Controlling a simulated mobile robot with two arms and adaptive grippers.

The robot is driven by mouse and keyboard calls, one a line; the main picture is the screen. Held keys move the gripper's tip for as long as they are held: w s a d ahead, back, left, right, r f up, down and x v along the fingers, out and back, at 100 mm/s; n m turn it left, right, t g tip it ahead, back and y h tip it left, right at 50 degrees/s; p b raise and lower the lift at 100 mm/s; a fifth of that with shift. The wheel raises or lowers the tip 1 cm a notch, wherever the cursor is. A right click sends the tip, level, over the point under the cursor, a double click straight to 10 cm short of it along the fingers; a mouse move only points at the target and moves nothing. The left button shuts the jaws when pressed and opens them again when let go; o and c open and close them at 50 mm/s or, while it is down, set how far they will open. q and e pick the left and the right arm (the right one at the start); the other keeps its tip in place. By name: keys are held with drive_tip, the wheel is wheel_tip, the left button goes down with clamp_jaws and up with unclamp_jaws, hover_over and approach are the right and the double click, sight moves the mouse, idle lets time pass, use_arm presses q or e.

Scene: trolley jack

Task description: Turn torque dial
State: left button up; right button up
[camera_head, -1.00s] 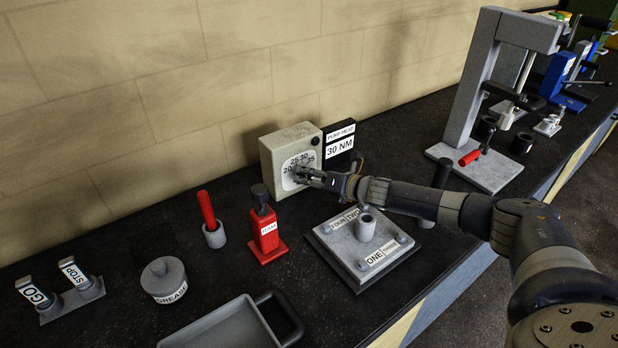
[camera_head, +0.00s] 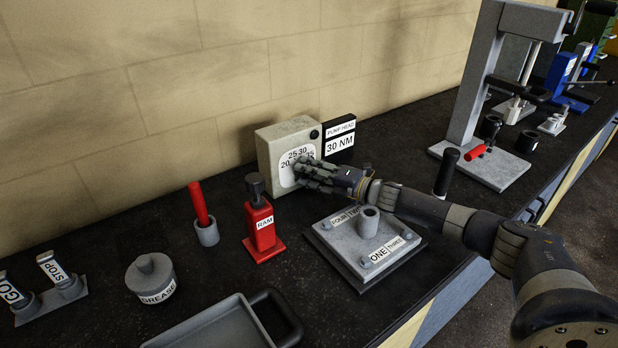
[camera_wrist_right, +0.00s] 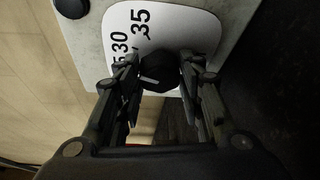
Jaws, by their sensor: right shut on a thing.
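The torque box (camera_head: 268,152) is a pale grey block with a white dial face (camera_head: 287,160) marked 20, 25, 30 and 35. It stands against the wall. My right gripper (camera_head: 306,172) reaches in from the right and is at the dial face. In the right wrist view the dial's dark knob (camera_wrist_right: 160,72) sits between the two fingers, which are shut on it. A white mark shows on the knob. The fingers hide the knob and part of the scale in the head view. My left gripper is not in view.
A black sign (camera_head: 340,135) reading PUMP HEAD 30 NM stands beside the box. The pump head plate (camera_head: 366,240) lies below my right forearm. A red RAM bottle (camera_head: 262,228), a cup with a red handle (camera_head: 206,230) and a grey tray (camera_head: 215,328) are nearby.

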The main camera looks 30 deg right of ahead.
idle(0.5)
drive_tip(key=o, duration=1.1)
drive_tip(key=shift+c, duration=0.2)
